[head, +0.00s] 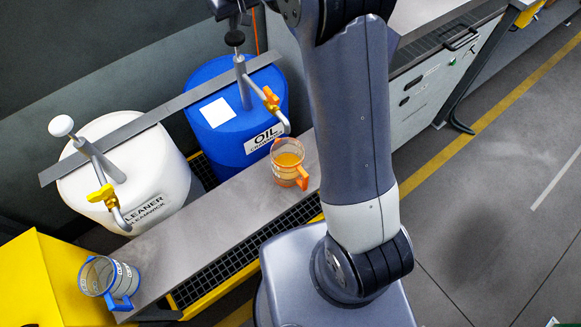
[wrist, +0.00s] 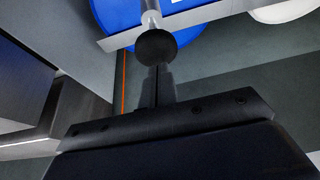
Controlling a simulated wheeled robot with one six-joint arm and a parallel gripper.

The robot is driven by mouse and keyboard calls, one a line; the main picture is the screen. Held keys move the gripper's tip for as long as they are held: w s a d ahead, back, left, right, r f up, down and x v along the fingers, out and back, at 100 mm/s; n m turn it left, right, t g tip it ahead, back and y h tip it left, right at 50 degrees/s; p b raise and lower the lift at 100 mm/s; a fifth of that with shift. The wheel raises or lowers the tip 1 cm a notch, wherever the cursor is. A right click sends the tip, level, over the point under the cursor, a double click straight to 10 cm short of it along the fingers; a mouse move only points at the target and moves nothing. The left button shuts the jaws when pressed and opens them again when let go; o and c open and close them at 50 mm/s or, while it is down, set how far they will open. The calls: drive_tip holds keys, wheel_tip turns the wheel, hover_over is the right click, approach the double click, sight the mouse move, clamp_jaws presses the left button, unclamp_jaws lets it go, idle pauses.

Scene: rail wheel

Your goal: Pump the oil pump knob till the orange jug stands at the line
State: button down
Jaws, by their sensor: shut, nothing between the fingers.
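The blue oil drum (head: 213,88), labelled OIL, carries a pump with a black knob (head: 235,38) on its post. The knob also shows in the wrist view (wrist: 156,48). The orange jug (head: 288,162), clear with an orange handle, stands upright on the grey bench under the pump's spout. It holds amber liquid; I cannot read its level against the line. My gripper (head: 236,19) is just above the knob, at the top of the head view. In the wrist view its fingers (wrist: 157,82) are shut and empty, pointing at the knob; I cannot tell whether they touch it.
A white cleaner drum (head: 150,165) with a white-knobbed pump (head: 62,126) stands to the left. A blue-handled jug (head: 110,280) sits at the bench's (head: 215,215) left end. A grey bar (head: 120,130) runs across both drums. A yellow box (head: 45,285) stands at lower left.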

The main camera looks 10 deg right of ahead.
drive_tip(key=shift+r, duration=0.1)
wheel_tip(320, 180, up, 5)
drive_tip(key=p, duration=0.4)
idle(0.6)
